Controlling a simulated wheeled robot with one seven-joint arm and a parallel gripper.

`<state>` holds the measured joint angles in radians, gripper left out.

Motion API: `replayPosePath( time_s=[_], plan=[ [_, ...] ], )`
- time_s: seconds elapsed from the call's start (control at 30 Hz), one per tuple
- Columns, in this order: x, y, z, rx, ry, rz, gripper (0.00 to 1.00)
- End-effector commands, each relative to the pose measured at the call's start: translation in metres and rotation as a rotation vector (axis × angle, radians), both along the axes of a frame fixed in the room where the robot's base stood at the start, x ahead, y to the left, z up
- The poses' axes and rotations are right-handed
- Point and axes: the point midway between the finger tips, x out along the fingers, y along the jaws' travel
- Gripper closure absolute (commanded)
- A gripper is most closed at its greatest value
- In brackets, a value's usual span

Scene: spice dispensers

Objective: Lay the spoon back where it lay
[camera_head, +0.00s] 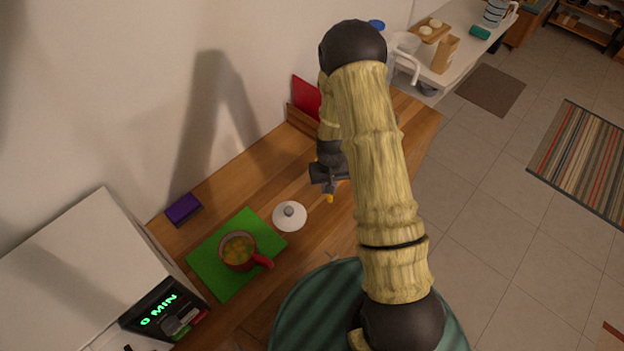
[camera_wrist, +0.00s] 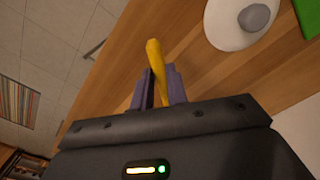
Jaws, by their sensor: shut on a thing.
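My gripper (camera_wrist: 160,88) is shut on a yellow spoon (camera_wrist: 154,56) in the wrist view. One end of the spoon sticks out past the fingertips, and the rest is hidden by the gripper. In the head view my gripper (camera_head: 328,186) is over the wooden counter (camera_head: 312,256), to the right of a white lid, with a small yellow tip of the spoon (camera_head: 330,198) showing below it. I cannot tell whether the spoon touches the counter.
The white lid (camera_head: 290,216) with a grey knob lies beside a green mat (camera_head: 212,283). A red pot (camera_head: 238,251) with food stands on the mat. A purple sponge-like block (camera_head: 183,209) lies near the wall. A white microwave (camera_head: 85,260) stands at left.

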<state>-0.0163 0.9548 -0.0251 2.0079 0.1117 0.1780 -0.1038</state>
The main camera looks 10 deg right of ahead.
Motion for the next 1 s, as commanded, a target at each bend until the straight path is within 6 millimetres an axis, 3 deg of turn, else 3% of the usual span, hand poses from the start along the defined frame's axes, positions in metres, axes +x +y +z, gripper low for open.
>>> replayPosePath(
  time_s=[0.47,0.73,1.0],
  plan=[
    [0.003,0.007,-0.001,-0.002,-0.001,-0.033,1.0],
    [0.024,0.014,0.005,-0.006,-0.005,-0.382,1.0],
    [0.038,0.031,0.026,0.004,-0.001,-0.806,1.0]
  ],
)
